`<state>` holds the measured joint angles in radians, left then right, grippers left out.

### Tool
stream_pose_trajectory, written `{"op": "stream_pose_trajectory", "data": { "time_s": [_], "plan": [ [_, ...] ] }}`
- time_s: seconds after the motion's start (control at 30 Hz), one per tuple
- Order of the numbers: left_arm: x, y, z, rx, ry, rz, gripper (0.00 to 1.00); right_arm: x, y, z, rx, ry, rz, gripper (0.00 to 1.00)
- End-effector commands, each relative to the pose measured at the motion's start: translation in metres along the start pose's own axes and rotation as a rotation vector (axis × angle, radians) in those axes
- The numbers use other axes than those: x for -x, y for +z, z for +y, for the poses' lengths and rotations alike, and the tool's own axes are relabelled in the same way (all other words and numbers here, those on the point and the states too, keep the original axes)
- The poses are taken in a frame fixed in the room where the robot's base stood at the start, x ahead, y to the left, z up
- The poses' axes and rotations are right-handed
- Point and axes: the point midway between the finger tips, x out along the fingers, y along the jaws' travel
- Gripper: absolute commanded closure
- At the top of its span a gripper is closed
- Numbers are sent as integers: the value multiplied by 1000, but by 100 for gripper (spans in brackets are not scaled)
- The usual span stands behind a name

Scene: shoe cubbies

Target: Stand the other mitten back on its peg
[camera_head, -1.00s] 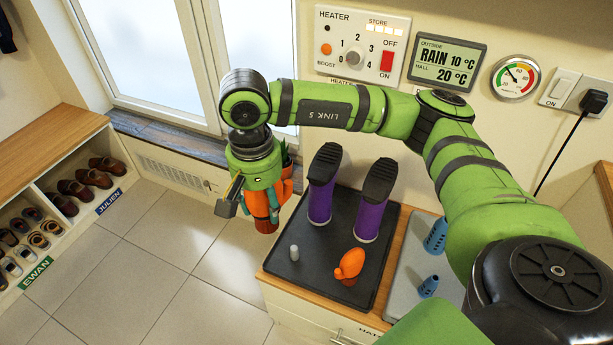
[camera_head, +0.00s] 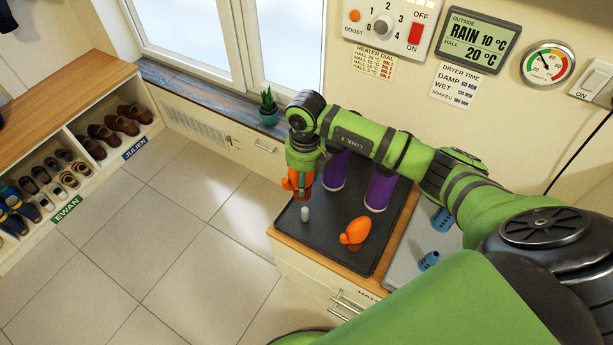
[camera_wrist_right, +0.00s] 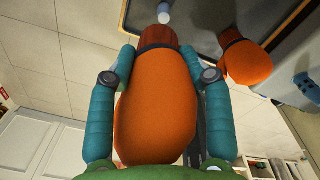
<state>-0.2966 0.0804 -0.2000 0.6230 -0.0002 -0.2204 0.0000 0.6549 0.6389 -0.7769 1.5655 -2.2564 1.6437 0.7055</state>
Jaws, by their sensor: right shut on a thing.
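My right gripper (camera_head: 303,182) is shut on an orange mitten (camera_wrist_right: 157,105) and holds it over the left part of the black tray (camera_head: 335,255). In the right wrist view, the teal fingers (camera_wrist_right: 158,62) press on both sides of the mitten, and its dark red cuff points away from my palm. A bare pale grey peg (camera_head: 305,213) stands on the tray just below the held mitten; its tip also shows past the cuff in the right wrist view (camera_wrist_right: 164,15). A second orange mitten (camera_head: 356,231) stands cuff down on the tray to the right. My left gripper is not in view.
Two purple boots (camera_head: 379,190) stand at the back of the tray, close behind my right gripper. A potted plant (camera_head: 268,107) is on the sill. The floor left of the cabinet is clear.

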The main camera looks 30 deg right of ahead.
Motion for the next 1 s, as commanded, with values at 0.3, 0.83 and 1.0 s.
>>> {"op": "stream_pose_trajectory", "data": {
  "time_s": [0.3,0.83,1.0],
  "plan": [
    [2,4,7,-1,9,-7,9,-10,-2,-7,-155,0,-7,80],
    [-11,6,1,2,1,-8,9,-23,-2,-7,-119,15,-4,80],
    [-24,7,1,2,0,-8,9,-39,-3,-7,-119,15,-3,80]
  ]
}}
